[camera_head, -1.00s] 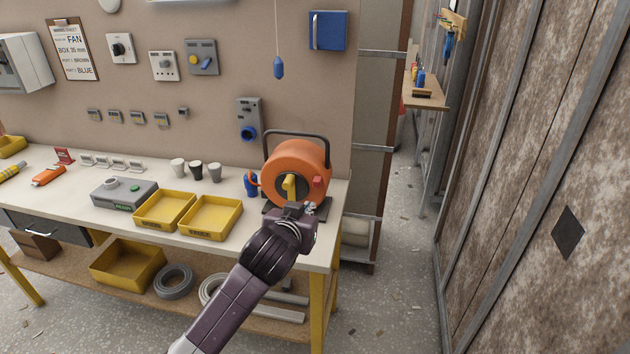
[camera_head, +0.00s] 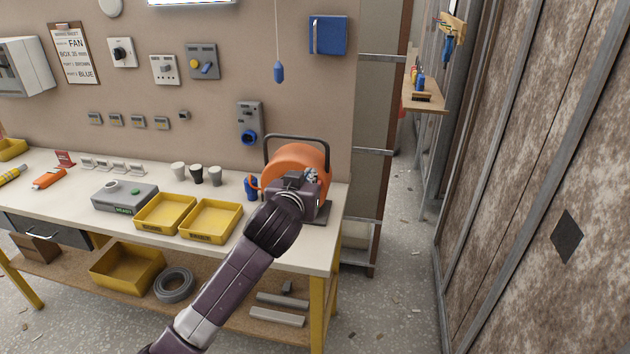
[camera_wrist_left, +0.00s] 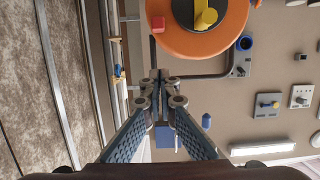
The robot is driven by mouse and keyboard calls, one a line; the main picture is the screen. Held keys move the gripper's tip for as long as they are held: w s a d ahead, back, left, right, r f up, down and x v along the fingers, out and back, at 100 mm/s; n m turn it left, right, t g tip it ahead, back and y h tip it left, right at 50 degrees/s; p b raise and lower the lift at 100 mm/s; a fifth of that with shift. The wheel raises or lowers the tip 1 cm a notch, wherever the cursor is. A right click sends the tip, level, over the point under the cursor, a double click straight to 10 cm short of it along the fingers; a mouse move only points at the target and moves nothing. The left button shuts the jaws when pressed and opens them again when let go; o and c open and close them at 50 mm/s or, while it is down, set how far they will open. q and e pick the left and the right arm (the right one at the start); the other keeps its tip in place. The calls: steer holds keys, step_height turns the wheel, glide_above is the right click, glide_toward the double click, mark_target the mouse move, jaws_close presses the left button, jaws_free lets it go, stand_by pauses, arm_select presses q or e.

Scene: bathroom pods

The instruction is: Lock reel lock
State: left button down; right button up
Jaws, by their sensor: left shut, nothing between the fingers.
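The orange cable reel (camera_head: 296,157) stands on the right end of the workbench in its dark frame (camera_head: 297,137). In the left wrist view the orange reel disc (camera_wrist_left: 190,45) is at the top, with a yellow crank (camera_wrist_left: 205,17) at its dark hub and a small red block (camera_wrist_left: 158,23) near the rim, likely the reel lock. My left gripper (camera_head: 308,177) is in front of the reel and hides the crank and red block in the head view. Its fingers (camera_wrist_left: 160,78) are closed together and empty, apart from the red block in the picture; contact with the reel cannot be told.
Yellow bins (camera_head: 211,220) and a grey box (camera_head: 124,197) stand left of the reel. Cups (camera_head: 196,173) and a blue object (camera_head: 251,187) are behind. A blue socket (camera_head: 249,137) is on the wall. The floor to the right (camera_head: 390,300) is mostly clear.

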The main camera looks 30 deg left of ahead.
arm_select(q)
steer(key=w+a+f+p, duration=0.1)
steer(key=w+f, duration=0.4)
steer(key=w, duration=0.1)
steer(key=shift+a+f+p, duration=0.2)
steer(key=shift+f+p, duration=0.1)
steer(key=shift+p, duration=0.05)
step_height(320, 180, down, 3)
steer(key=shift+s+f+b, duration=0.1)
steer(key=shift+b, duration=0.85)
